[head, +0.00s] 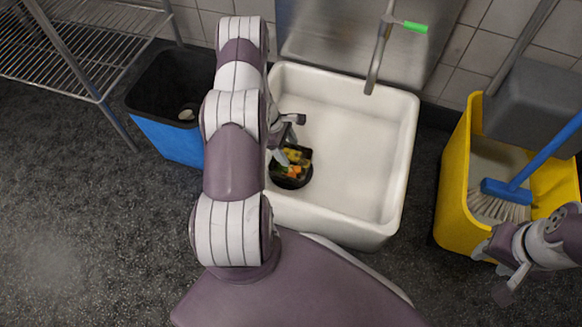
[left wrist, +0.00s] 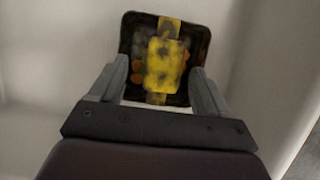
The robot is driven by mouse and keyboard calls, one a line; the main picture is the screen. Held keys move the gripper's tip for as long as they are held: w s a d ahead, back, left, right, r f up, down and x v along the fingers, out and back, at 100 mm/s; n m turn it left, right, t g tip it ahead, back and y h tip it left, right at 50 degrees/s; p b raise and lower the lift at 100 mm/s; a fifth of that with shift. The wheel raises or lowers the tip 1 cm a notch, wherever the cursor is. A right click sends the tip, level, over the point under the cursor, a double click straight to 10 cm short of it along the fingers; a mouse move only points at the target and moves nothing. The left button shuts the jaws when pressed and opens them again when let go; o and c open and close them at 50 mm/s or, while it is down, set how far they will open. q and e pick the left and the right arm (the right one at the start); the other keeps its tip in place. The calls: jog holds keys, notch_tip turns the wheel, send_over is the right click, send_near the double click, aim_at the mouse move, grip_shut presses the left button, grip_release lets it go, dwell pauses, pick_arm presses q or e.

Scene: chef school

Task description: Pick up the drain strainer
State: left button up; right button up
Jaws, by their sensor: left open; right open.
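The drain strainer (head: 293,176) is a dark basket with yellow, orange and green scraps in it. It sits in the left part of the white sink (head: 345,140), near the sink's left wall. My left gripper (head: 285,145) is inside the sink at the strainer, partly hidden by my own arm. In the left wrist view the strainer (left wrist: 165,58) lies at the tips of the open left fingers (left wrist: 158,88), one finger towards each side; I cannot tell whether they touch it. My right gripper (head: 498,272) is open and empty at the lower right, by the yellow bucket.
A blue bin (head: 172,138) with a black liner stands left of the sink, beside a wire rack (head: 85,45). A tap with a green tip (head: 415,27) reaches over the sink's back. Right of the sink are a yellow bucket (head: 455,190) and a blue brush (head: 510,190). The sink's right half is clear.

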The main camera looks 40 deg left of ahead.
aim_at(290, 155)
pick_arm(q)
jog(key=b+x, duration=0.4)
jog(key=x, duration=0.1)
jog(key=shift+s+d+f+b, duration=0.1)
jog(key=shift+s+f+b, duration=0.1)
jog(key=shift+f+b, duration=0.15)
jog(key=shift+r, duration=0.25)
jog(key=c, duration=1.2)
